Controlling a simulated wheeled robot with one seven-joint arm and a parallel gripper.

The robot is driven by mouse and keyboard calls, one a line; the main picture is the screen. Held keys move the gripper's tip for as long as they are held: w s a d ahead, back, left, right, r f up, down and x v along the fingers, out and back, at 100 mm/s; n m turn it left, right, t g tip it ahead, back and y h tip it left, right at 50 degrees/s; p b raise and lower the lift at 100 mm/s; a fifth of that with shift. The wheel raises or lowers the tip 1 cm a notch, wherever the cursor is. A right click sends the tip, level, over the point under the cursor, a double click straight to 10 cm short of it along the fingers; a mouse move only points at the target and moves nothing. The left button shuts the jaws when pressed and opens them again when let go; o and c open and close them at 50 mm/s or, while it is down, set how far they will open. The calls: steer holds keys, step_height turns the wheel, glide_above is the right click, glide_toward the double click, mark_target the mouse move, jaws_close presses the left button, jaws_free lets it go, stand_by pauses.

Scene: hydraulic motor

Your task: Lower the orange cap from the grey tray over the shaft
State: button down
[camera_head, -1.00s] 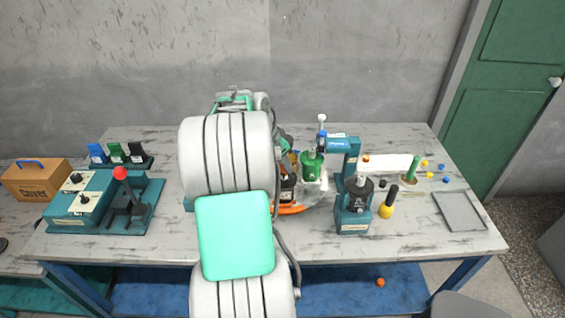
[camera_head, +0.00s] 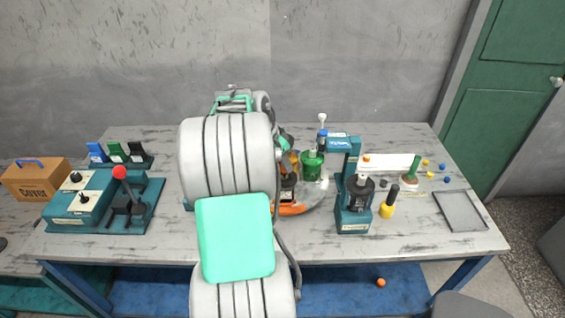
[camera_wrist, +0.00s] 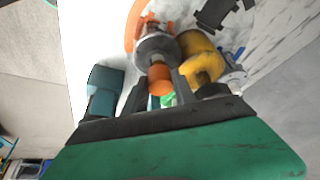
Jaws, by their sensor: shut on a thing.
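In the wrist view, my gripper (camera_wrist: 161,92) is shut on the orange cap (camera_wrist: 161,80), with a dark finger on each side of it. Just beyond the cap is the end of a grey, round motor body with a short shaft (camera_wrist: 157,61). The cap looks roughly in line with the shaft and overlaps its near end in the picture. I cannot tell whether they touch or how far the cap is over it. In the head view, my arm hides the gripper, the cap and the shaft. The grey tray (camera_head: 460,211) lies bare at the right of the table.
A yellow part (camera_wrist: 203,58) stands close beside the motor in the wrist view. A teal lever station (camera_head: 84,200) is at left.

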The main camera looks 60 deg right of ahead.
steer(key=shift+f+b, duration=0.55)
steer(key=shift+f, duration=0.1)
steer(key=shift+c, duration=2.3)
jaws_free()
steer(key=shift+r+p, duration=2.25)
steer(key=shift+r, duration=1.3)
